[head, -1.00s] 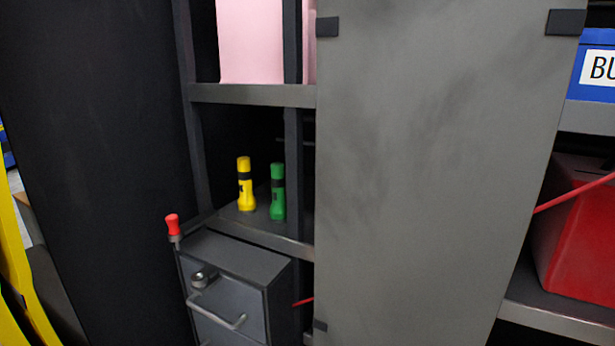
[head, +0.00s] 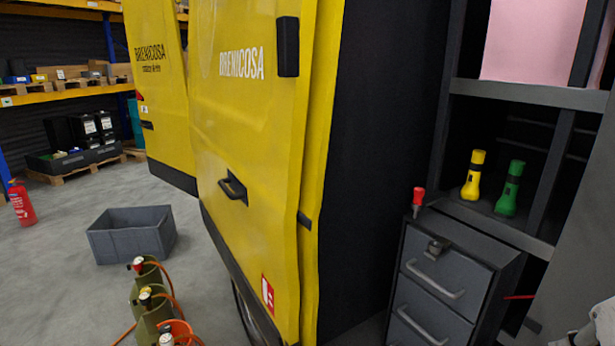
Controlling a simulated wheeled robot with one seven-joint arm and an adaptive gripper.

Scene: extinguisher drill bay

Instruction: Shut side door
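The yellow side door (head: 245,130) of the van stands open left of the middle. Its dark handle (head: 232,187) sits about halfway up, on the left part of the panel. The open doorway to its right shows a dark inner wall (head: 385,150) and the fitted interior. My gripper is not in view. A small white and dark part at the bottom right corner may be mine; I cannot tell which part.
On the floor at left are a grey crate (head: 130,238), olive cylinders (head: 150,310) with orange hoses and a red extinguisher (head: 21,203).

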